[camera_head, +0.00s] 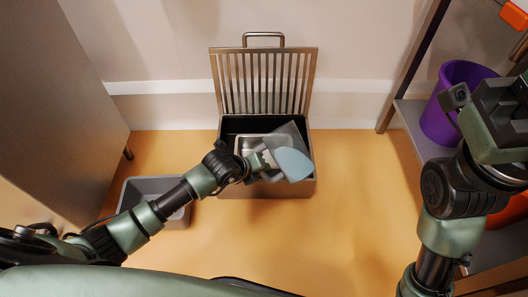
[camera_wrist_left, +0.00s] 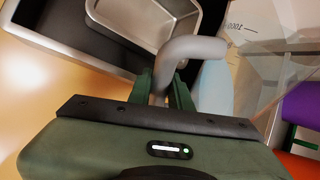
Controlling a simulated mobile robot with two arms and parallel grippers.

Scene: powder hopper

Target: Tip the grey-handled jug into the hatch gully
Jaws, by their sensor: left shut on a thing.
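A metal pan (camera_head: 245,143) sits inside the gully. My left gripper (camera_head: 262,161) is shut on the grey handle (camera_wrist_left: 190,50) of a clear jug (camera_head: 291,133). The jug is held tilted over the right part of the gully. A pale blue mass (camera_head: 293,163) shows at the jug; it also shows beside the handle in the left wrist view (camera_wrist_left: 215,90).
A grey bin (camera_head: 128,196) stands on the floor to the left, partly behind my left arm. A shelf rack at the right holds a purple bucket (camera_head: 440,125) and a red-orange container (camera_head: 512,212). A cabinet (camera_head: 60,100) stands at the left. The floor in front is clear.

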